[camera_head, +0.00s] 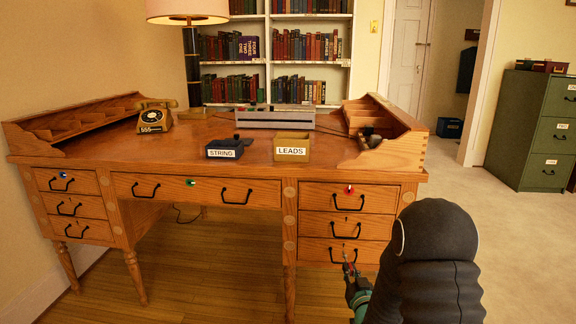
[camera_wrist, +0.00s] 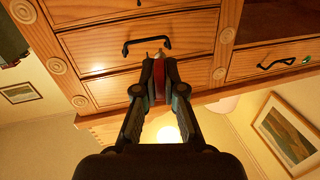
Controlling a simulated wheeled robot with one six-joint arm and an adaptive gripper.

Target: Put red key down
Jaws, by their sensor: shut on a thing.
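My gripper (camera_wrist: 159,85) is shut on the red key (camera_wrist: 160,79) in the wrist view. The key's red body sits between the fingertips and its pale metal end points out toward a drawer front. In the head view my gripper (camera_head: 351,272) is low, in front of the desk's bottom right drawer (camera_head: 318,250). Only a little red of the key shows there. I cannot tell whether the key touches the drawer. A red-marked lock (camera_head: 349,189) is on the top right drawer.
The wooden desk (camera_head: 190,140) carries a telephone (camera_head: 154,117), a STRING box (camera_head: 224,151), a LEADS box (camera_head: 292,149) and a grey rack (camera_head: 274,119). Black drawer handles (camera_head: 345,230) stick out. Green cabinet (camera_head: 536,130) stands right. Carpet (camera_head: 515,230) between is clear.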

